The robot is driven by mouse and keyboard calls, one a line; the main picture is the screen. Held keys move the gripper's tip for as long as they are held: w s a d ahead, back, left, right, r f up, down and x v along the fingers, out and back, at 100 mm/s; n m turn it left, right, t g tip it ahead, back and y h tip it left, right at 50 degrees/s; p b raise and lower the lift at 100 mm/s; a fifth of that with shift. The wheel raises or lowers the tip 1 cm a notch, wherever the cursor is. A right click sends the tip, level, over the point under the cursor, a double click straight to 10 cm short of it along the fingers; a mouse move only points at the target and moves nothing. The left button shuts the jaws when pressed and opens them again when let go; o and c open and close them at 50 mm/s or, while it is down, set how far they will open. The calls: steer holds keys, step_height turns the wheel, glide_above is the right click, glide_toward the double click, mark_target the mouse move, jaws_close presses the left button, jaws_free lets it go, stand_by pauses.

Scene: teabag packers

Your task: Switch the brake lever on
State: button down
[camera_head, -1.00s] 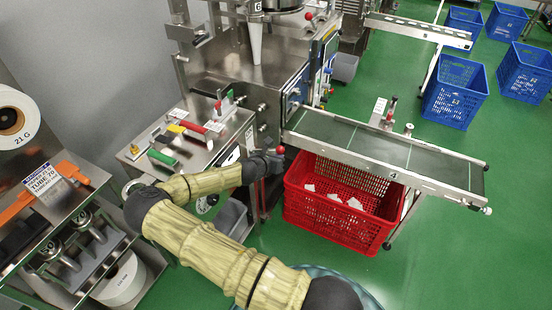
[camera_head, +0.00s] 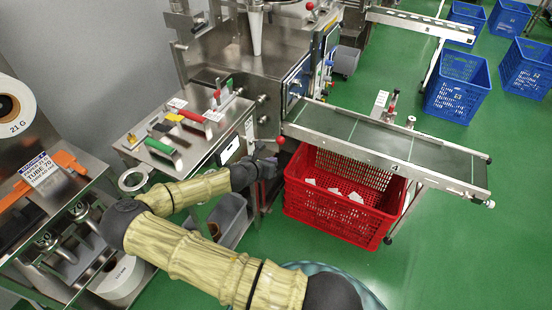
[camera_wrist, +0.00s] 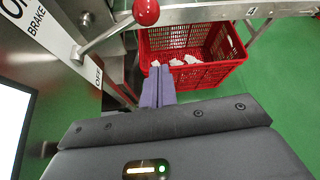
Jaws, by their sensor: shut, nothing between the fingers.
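The brake lever is a metal rod with a red ball knob (camera_wrist: 146,12), at the top of the wrist view. Its rod runs from a pivot on the machine's side panel, beside a label reading BRAKE (camera_wrist: 38,22) and a partly cut-off word. A smaller OFF label (camera_wrist: 98,77) sits just below the rod. The knob also shows in the head view (camera_head: 280,140). My gripper (camera_wrist: 158,70) has its purple fingers together and empty. They appear below the knob in the wrist view, apart from it. In the head view my gripper (camera_head: 272,163) is just below and left of the knob.
A red crate (camera_head: 335,222) with white packets stands under the conveyor (camera_head: 420,155), right of my gripper. A steel panel with coloured handles (camera_head: 205,150) lies to the left. A grey bin (camera_head: 228,218) stands below my forearm.

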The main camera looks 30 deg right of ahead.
steer(key=v, duration=0.4)
steer(key=shift+a+r, duration=0.1)
steer(key=shift+a, duration=0.05)
